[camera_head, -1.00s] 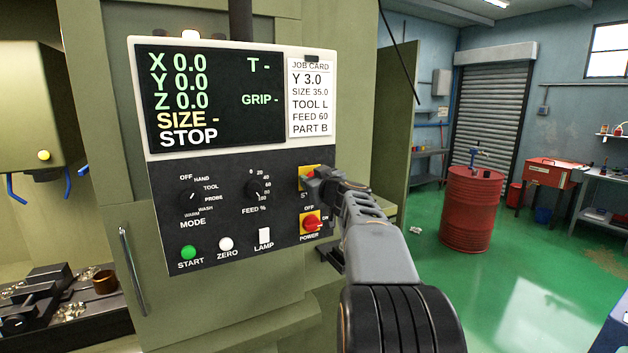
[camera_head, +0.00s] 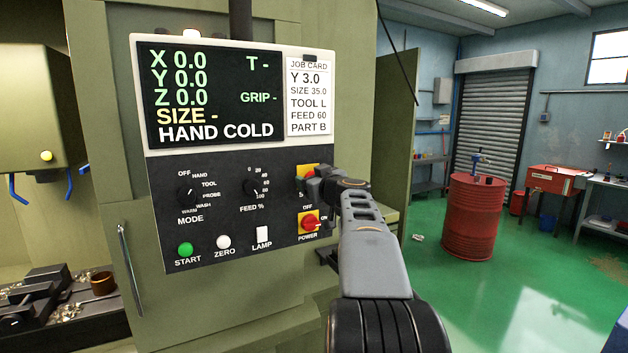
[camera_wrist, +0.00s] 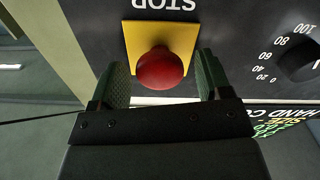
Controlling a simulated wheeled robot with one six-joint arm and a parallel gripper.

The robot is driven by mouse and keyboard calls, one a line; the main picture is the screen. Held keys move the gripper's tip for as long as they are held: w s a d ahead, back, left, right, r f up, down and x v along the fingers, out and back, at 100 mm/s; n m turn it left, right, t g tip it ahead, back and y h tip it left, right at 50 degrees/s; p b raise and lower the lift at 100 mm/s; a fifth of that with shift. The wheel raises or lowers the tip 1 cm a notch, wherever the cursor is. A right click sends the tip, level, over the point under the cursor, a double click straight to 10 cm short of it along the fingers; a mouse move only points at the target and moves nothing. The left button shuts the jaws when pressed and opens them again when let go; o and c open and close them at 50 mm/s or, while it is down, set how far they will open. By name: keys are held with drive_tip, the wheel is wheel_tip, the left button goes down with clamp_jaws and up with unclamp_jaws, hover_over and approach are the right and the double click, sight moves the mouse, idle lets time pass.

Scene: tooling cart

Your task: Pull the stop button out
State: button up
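The red stop button (camera_wrist: 161,70) stands on a yellow square plate marked STOP in the wrist view. In the head view only a bit of the button (camera_head: 310,174) shows, the rest hidden behind my gripper (camera_head: 309,184). In the wrist view my gripper (camera_wrist: 162,84) is open, with one finger on each side of the button. A small gap shows between the button and each finger. The screen (camera_head: 215,97) above reads HAND COLD on its bottom line.
The red power knob (camera_head: 309,222) sits just below my gripper. The mode dial (camera_head: 188,191), feed dial (camera_head: 251,187), green start button (camera_head: 185,250), white zero button (camera_head: 223,242) and lamp switch (camera_head: 262,234) share the panel. A red drum (camera_head: 473,218) stands at right on open floor.

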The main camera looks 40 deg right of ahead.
drive_tip(key=shift+s, duration=0.1)
drive_tip(key=b+v, duration=0.6)
drive_tip(key=v, duration=0.7)
drive_tip(key=shift+s, duration=0.35)
drive_tip(key=shift+a, duration=0.15)
